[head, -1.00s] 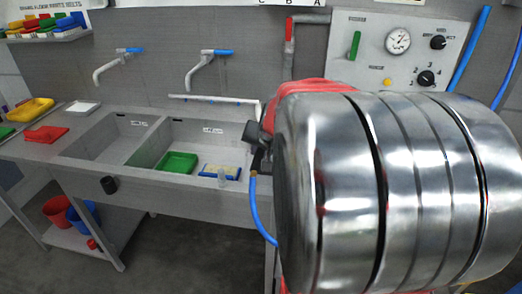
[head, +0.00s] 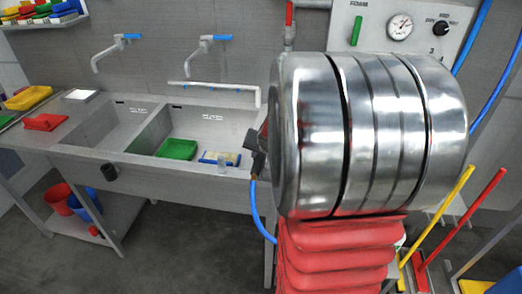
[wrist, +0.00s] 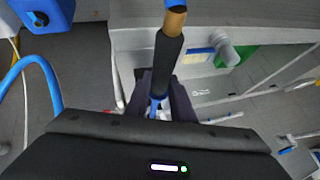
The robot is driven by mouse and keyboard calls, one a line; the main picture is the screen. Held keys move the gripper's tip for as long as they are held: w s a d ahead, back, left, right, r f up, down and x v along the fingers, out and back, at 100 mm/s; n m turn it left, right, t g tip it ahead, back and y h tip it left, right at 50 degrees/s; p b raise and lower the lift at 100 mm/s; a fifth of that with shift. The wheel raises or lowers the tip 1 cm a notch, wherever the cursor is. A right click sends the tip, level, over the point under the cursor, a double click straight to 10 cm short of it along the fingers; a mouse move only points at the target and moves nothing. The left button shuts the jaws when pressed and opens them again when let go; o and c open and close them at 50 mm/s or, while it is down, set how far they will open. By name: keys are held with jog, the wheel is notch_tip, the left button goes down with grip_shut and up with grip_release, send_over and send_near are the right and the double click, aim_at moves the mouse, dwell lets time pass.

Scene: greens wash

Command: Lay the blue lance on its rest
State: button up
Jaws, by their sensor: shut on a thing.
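The blue lance (wrist: 165,55) is in my gripper (wrist: 160,84) in the wrist view. It shows a black sleeve, an orange-brown band and blue at its far end. It runs up the picture from between the dark jaws, which are shut on it. In the head view a dark part of my gripper (head: 256,155) shows beside the sink's right end, mostly hidden by my steel arm. A blue hose (head: 256,208) hangs below it. I cannot make out the lance's rest for certain in either view.
A control panel (head: 375,25) is on the back wall. Yellow and red poles (head: 440,218) stand at right. Open floor lies in front of the sink.

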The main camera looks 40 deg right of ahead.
jog(key=shift+f, duration=0.75)
jog(key=o, duration=0.8)
jog(key=shift+c, duration=0.2)
jog(key=shift+s, duration=0.1)
jog(key=v, duration=1.3)
jog(key=shift+a+r, duration=0.15)
jog(key=shift+r, duration=0.1)
jog(key=shift+s, duration=0.15)
